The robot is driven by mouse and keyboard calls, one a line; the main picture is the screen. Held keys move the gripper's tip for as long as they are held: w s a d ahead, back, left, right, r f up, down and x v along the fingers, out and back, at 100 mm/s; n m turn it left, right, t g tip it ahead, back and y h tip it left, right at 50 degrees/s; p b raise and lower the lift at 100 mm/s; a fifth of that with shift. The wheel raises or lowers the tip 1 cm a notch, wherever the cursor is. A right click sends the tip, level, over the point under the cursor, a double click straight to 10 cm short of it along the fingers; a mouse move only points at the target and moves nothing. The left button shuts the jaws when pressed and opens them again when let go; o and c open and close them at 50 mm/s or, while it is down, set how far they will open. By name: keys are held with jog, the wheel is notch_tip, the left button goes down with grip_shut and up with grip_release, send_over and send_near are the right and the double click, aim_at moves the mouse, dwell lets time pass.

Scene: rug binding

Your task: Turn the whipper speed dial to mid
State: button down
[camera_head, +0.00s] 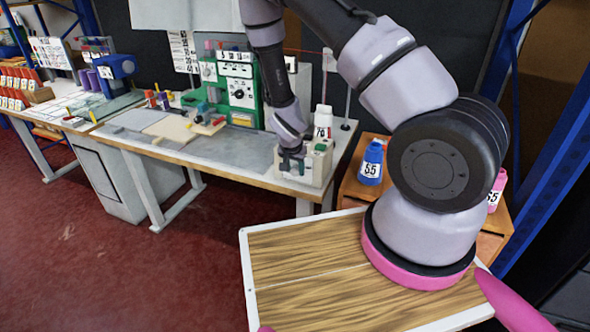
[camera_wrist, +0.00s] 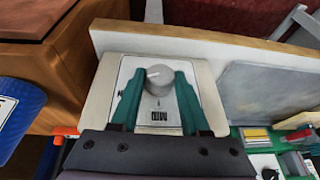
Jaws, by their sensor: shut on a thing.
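The whipper speed dial (camera_wrist: 159,78) is a grey round knob on the pale top plate of a small cream box (camera_wrist: 98,108). A light pointer mark on the knob points toward the left in the wrist view. Dark lettering sits on the plate below the knob, too small to read surely. My gripper (camera_wrist: 160,73) has its two teal fingers on either side of the knob, shut on it. In the head view the box (camera_head: 318,167) stands at the right end of the workbench, and my gripper (camera_head: 291,158) reaches down onto it, hiding the dial.
A green machine (camera_head: 241,86) with dials stands behind on the workbench (camera_head: 225,160). A white bottle (camera_head: 323,118) stands just behind the box. A blue bottle (camera_head: 371,162) stands on a wooden cabinet to the right. Grey bench surface left of the box is clear.

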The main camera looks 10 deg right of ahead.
jog(key=h, duration=0.1)
jog(key=g+h, duration=0.1)
jog(key=g, duration=0.1)
jog(key=shift+w+a+n+h, duration=0.25)
jog(key=shift+a+n+h, duration=0.15)
jog(key=g+h, duration=0.2)
jog(key=h, duration=0.1)
jog(key=shift+w+a+f+n, duration=0.1)
jog(key=shift+w+n, duration=0.1)
jog(key=shift+n, duration=0.2)
jog(key=g+h, duration=0.1)
jog(key=h, duration=0.2)
jog(key=n+g+h, duration=0.1)
jog(key=shift+w+a+f+g+h, duration=0.1)
jog(key=shift+a+f+g+h, duration=0.15)
jog(key=shift+f+g+h, duration=0.1)
jog(key=shift+c, duration=2)
grip_release()
jog(key=v, duration=1)
jog(key=shift+a, duration=0.4)
